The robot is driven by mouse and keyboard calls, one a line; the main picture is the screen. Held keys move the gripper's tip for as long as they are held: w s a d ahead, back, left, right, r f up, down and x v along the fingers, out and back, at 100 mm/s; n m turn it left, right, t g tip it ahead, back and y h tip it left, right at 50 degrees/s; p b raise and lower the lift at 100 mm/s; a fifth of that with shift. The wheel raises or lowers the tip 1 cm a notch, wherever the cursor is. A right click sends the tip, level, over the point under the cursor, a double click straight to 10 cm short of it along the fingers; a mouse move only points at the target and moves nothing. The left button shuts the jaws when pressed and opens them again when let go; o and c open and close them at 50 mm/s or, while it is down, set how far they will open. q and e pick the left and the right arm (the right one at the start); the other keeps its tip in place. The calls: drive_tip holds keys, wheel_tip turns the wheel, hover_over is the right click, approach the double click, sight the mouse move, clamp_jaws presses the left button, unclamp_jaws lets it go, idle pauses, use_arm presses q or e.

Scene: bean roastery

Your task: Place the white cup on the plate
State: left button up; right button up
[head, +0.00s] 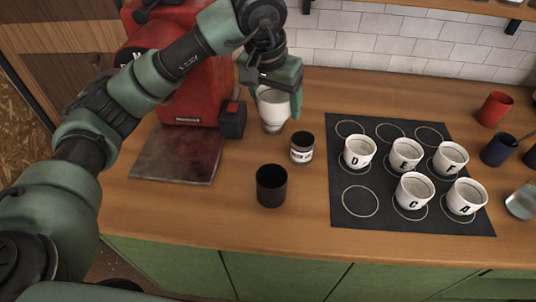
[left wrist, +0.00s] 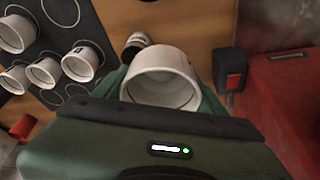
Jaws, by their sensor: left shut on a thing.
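My left gripper (head: 277,90) is shut on a white cup (head: 273,112), beside the red machine's dark box. The cup also shows in the left wrist view (left wrist: 160,82), its open mouth facing the camera. In the head view the gripper hides its upper part. I cannot tell whether its base touches the counter. A flat grey-brown metal plate (head: 173,160) lies on the counter in front of the red machine, left of the cup. Several white lettered cups stand on a black mat (head: 360,220) with ring outlines, at right. My right gripper is not in view.
A black cup (head: 271,187) and a dark-lidded jar (head: 302,148) stand near the held cup. The red machine (head: 185,75) rises behind the plate. Red (head: 495,109) and dark blue (head: 498,149) cups stand far right. The plate's top looks clear.

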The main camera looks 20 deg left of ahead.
use_arm(q)
wheel_tip(320, 180, down, 5)
drive_tip(key=shift+s+p, duration=0.1)
drive_tip(key=shift+p, duration=0.3)
drive_tip(key=p, duration=0.1)
hover_over(277, 162)
drive_tip(key=s, duration=0.1)
wheel_tip(277, 162, down, 7)
drive_tip(key=shift+f, duration=0.7)
wheel_tip(277, 162, down, 3)
drive_tip(key=shift+f+p, duration=0.1)
drive_tip(key=shift+p, duration=0.4)
drive_tip(key=shift+f, duration=0.2)
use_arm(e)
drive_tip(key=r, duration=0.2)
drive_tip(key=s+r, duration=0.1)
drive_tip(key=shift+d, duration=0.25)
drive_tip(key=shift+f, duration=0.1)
